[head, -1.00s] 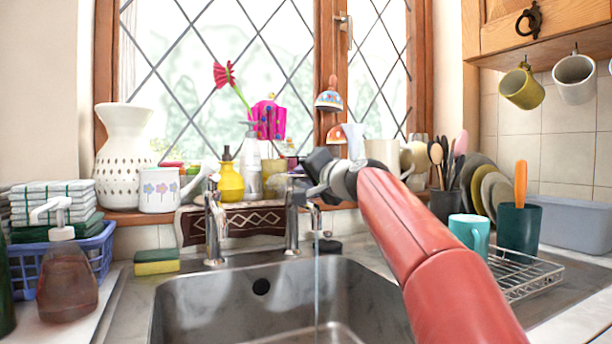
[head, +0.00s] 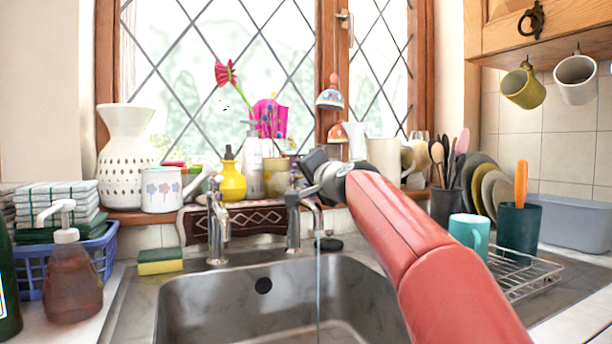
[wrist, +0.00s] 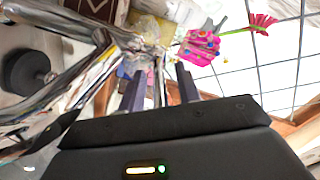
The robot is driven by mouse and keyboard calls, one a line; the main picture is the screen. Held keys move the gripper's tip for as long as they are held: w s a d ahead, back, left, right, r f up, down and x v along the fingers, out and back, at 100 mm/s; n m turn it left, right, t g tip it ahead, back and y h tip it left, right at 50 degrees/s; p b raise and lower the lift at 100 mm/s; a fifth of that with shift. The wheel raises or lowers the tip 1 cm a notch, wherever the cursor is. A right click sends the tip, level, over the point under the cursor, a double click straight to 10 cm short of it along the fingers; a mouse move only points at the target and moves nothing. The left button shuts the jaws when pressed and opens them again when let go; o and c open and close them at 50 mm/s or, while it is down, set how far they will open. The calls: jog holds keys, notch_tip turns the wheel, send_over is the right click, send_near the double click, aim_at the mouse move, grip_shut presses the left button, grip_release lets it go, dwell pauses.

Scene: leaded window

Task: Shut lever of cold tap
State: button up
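Two chrome taps stand behind the sink. The left tap (head: 217,228) has no water coming out. The right tap (head: 293,228) has a thin stream of water (head: 318,285) falling from its spout. My gripper (head: 312,168) is at the top of the right tap, at its right side and partly covering its head and lever. In the wrist view, the two dark fingers (wrist: 160,88) are apart, with the shiny chrome tap head (wrist: 145,48) just beyond their tips. I cannot tell whether a finger touches the lever.
The steel sink (head: 190,300) lies below the taps. Close behind, the sill holds a yellow bottle (head: 231,181), a white jug (head: 160,190) and a pink flower. A sponge (head: 160,262) lies left. A dish rack (head: 535,275) with a teal mug (head: 470,232) stands right.

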jog(key=b+v, duration=0.3)
jog(key=v, duration=0.4)
jog(key=shift+s+d, duration=0.2)
jog(key=shift+s, duration=0.2)
jog(key=shift+d, duration=0.1)
jog(key=shift+c, duration=1.2)
jog(key=d+f+m, duration=0.1)
jog(key=d, duration=0.1)
jog(key=w+d+m+g+y, duration=0.1)
jog(key=d, duration=0.1)
jog(key=d+f+m+g+y+b, duration=0.1)
jog(key=d, duration=0.1)
jog(key=shift+w+d+f, duration=0.1)
jog(key=shift+w+f, duration=0.05)
jog(key=shift+f, duration=0.2)
grip_shut()
jog(key=s+d+m+g+y, duration=0.1)
jog(key=d+m+y, duration=0.1)
jog(key=d+y, duration=0.25)
jog(key=w+a+r+p, duration=0.2)
jog(key=w+a+p, duration=0.1)
jog(key=a, duration=0.6)
jog(key=shift+w+r+g, duration=0.2)
jog(key=shift+w+g, duration=0.1)
jog(key=shift+w, duration=0.15)
